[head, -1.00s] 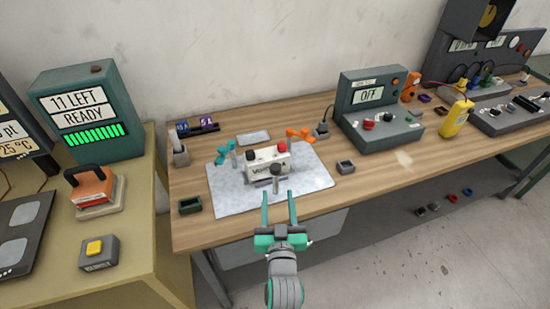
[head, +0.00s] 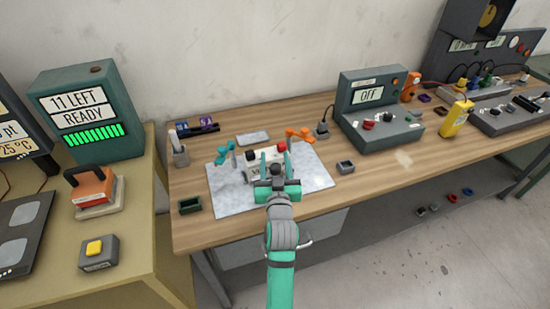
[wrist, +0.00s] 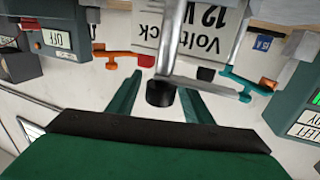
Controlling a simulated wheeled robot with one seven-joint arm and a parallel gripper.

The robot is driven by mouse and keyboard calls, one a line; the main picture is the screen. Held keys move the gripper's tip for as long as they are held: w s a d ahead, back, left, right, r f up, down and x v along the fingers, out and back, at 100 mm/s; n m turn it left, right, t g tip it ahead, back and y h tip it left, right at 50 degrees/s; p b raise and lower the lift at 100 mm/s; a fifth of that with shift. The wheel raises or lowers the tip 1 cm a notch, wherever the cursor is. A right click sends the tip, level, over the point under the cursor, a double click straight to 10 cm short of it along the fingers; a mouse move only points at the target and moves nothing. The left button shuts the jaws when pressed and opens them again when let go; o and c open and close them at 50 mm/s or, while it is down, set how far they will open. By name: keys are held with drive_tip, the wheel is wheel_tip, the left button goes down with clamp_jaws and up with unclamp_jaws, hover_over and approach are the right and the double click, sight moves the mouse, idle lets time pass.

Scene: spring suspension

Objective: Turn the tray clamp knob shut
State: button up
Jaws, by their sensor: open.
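The tray clamp knob, a dark cylinder (wrist: 160,92) on a grey metal bar, shows in the wrist view between my two green fingers, with space on both sides. In the head view my gripper mostly hides it. My gripper (head: 275,160) is open and stands over the front of the grey metal tray (head: 228,197). A white battery box (head: 252,157) with a red terminal sits on the tray just behind the gripper; its printed face also shows upside down in the wrist view (wrist: 192,28). I cannot tell if either finger touches the knob.
A teal lever clamp (head: 224,153) and an orange one (head: 300,134) flank the battery. A green bin (head: 190,205) and a grey bin (head: 345,167) lie beside the tray. A teal-grey unit reading OFF (head: 372,97) stands to the right. Bare wood lies at front right.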

drive_tip(key=shift+w, duration=0.55)
clamp_jaws()
drive_tip(key=shift+d, duration=0.1)
